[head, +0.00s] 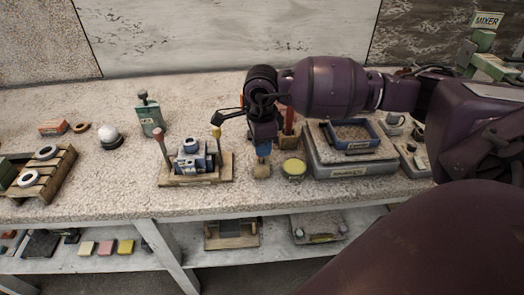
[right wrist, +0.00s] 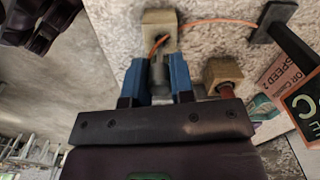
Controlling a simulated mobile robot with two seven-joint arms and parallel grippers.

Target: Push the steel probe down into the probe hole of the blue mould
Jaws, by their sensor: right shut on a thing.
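The blue mould (head: 192,163) sits on a wooden board left of my right gripper in the head view, with a red-knobbed and a yellow-knobbed post beside it. I cannot make out its probe hole. My right gripper (head: 263,151) points down, apart from the mould. In the right wrist view its blue fingers (right wrist: 156,82) are shut on the grey steel probe (right wrist: 158,72). The probe is at a wooden block (right wrist: 159,32), and an orange cable runs off to the right. I cannot tell whether the probe still sits in the block. My left gripper is not in view.
A yellow-topped tub (head: 294,167) and a grey case bearing a blue tray (head: 350,134) stand right of the gripper. A red-handled item (head: 288,121) stands close behind it. A wooden rack (head: 40,172) is at far left. The bench's front edge is close.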

